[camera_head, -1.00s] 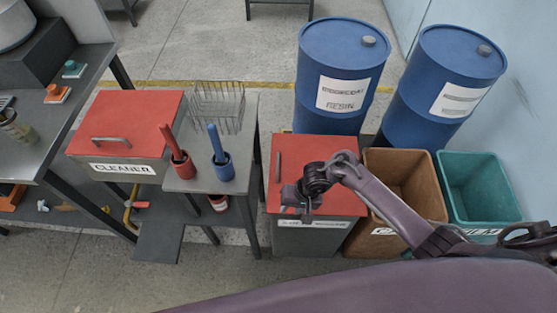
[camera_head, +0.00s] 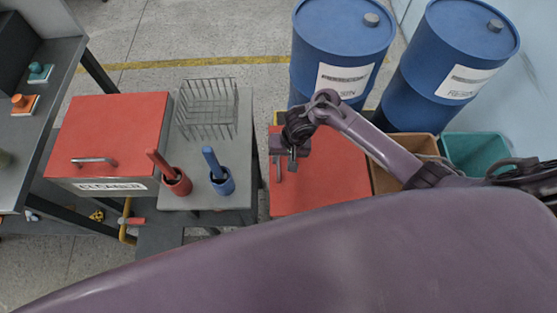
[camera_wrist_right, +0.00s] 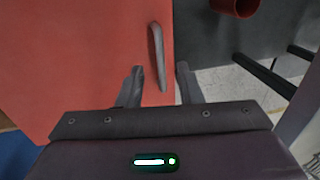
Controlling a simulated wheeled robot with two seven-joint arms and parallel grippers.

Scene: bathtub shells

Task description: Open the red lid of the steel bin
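The steel bin's red lid (camera_head: 335,175) lies flat and looks shut; my body hides the bin's front. Its grey bar handle (camera_head: 278,172) stands near the lid's left edge. My right gripper (camera_head: 287,160) hangs over that edge, by the handle. In the right wrist view the red lid (camera_wrist_right: 75,65) fills the left, and the handle (camera_wrist_right: 157,55) shows in the gap between the two open fingers (camera_wrist_right: 160,70). The fingers look apart from the handle; whether they reach down around it I cannot tell. My left gripper is not in view.
Blue drums (camera_head: 342,50) stand behind the bin. Brown (camera_head: 388,181) and teal (camera_head: 474,152) bins stand to the right. To the left are a table with a wire basket (camera_head: 208,108), a red holder (camera_head: 178,183) and a blue holder (camera_head: 222,182), and a red-lidded cleaner box (camera_head: 115,130).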

